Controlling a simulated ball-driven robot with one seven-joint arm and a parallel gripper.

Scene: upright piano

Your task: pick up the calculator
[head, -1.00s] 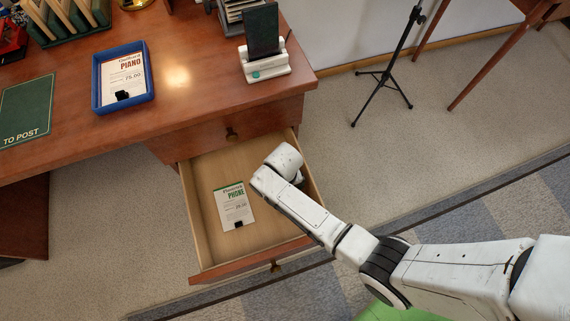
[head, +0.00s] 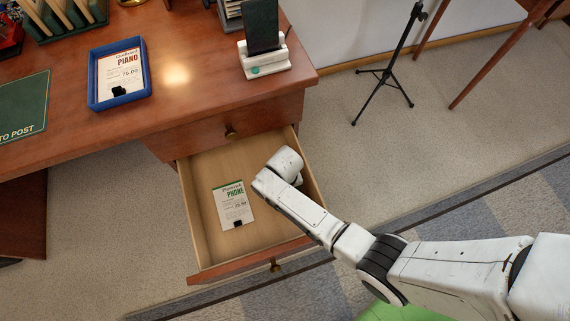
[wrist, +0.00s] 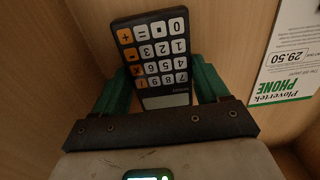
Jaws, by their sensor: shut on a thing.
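The calculator (wrist: 155,52) is dark with white, grey and orange keys and a pale display. It shows in the wrist view, upside down, between the two green fingers of my gripper (wrist: 160,82). My gripper is shut on it near the display end, one finger on each side. In the head view my wrist reaches down into the open drawer (head: 200,230) and hides the gripper and the calculator. I cannot tell whether the calculator touches the drawer floor.
A Plovertek phone card (head: 232,205) lies on the drawer floor left of my arm and also shows in the wrist view (wrist: 290,55). The drawer walls stand close around my gripper. The desk above holds a blue tray (head: 93,100) and a phone stand (head: 264,68).

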